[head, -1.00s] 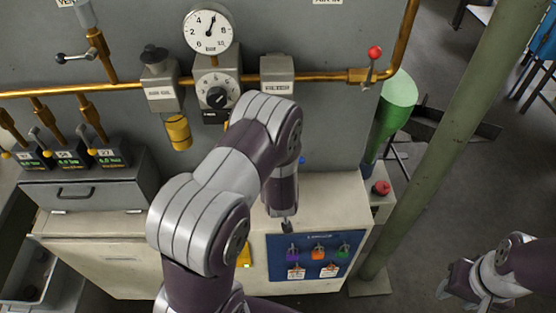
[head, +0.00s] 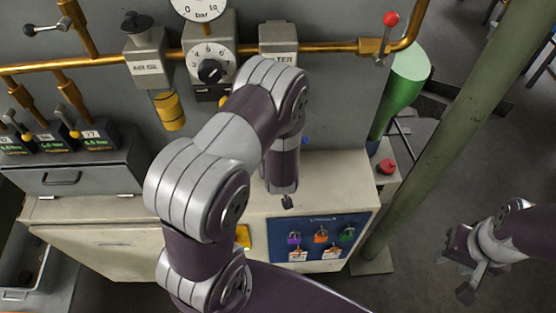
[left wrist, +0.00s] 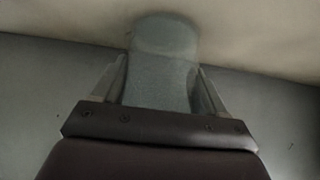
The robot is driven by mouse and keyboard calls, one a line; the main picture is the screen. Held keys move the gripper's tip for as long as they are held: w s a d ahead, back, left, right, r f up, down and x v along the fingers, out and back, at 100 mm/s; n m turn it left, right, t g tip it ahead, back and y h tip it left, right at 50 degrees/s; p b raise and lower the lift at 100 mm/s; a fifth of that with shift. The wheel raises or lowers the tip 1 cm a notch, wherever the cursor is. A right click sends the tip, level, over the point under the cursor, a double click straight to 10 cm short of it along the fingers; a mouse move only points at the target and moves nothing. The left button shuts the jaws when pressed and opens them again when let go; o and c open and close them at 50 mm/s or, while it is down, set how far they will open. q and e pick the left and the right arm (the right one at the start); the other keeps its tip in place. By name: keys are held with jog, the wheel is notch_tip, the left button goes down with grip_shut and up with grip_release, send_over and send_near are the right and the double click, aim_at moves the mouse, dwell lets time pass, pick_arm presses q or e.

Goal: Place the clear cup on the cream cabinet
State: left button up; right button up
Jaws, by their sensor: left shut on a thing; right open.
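The clear cup (left wrist: 163,50) shows in the left wrist view as a see-through greyish shape between the two fingers of my left gripper (left wrist: 162,75), which is shut on it. In the head view my left forearm hangs over the cream cabinet (head: 110,212), with its end (head: 286,200) over the cabinet's top; the cup cannot be made out there. Whether the cup touches the cabinet cannot be told. My right gripper (head: 466,272) is open and empty, low at the right over the floor.
Valve blocks with a dial (head: 210,70), a brass pipe (head: 330,48) and a grey drawer box (head: 75,175) stand behind. A blue panel with padlocks (head: 322,250) is on the cabinet front. A red button (head: 387,167), green cylinder (head: 398,95) and slanted post (head: 440,140) are at right.

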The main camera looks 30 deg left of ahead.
pick_arm(q)
jog(key=o, duration=0.7)
jog(key=shift+f, duration=0.1)
jog(key=o, duration=0.4)
jog(key=shift+o, duration=0.2)
jog(key=shift+w+f, duration=0.1)
jog(key=shift+r, duration=0.35)
jog(key=s+d+r+m+g+h+p, duration=0.1)
jog(key=s+d+r+h, duration=0.15)
jog(key=d+r, duration=0.3)
jog(key=s+d+r+m+g+h+p, duration=0.1)
jog(key=s+d+r+m+h, duration=0.1)
jog(key=s+d+r, duration=0.3)
jog(key=s+a+r+m+g, duration=0.2)
jog(key=s+r+m+g, duration=0.1)
jog(key=s+r, duration=0.3)
jog(key=shift+s+a+r+m+g, duration=0.15)
jog(key=shift+r+m+g, duration=0.15)
jog(key=shift+r+g, duration=0.3)
